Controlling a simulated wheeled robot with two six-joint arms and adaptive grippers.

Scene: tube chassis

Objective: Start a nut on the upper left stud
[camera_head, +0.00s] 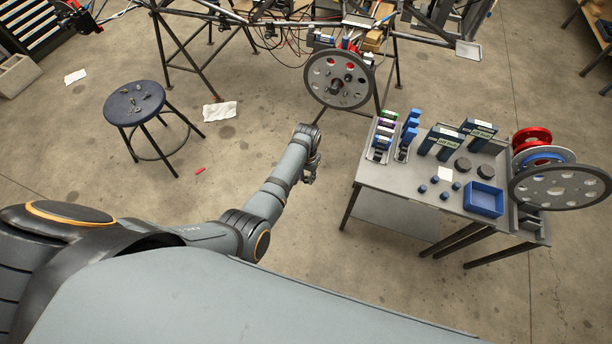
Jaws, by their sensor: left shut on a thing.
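A round grey wheel disc (338,80) with several holes hangs upright at the tube chassis (190,58). A dark hub with small studs shows at its middle, but single studs and any nut on them are too small to tell apart. My left gripper (310,179) is below the disc and a little left of it, apart from it, over open floor. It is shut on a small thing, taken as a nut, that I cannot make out. Several small metal parts, perhaps nuts (134,101), lie on the round dark stool (121,112). My right gripper is not in view.
A grey table (388,178) at right carries blue boxes, bottles, dark round parts and a blue tray (484,199). Another perforated disc (560,187) is at its right end. White papers (219,111) and a red piece (200,170) lie on the otherwise clear floor.

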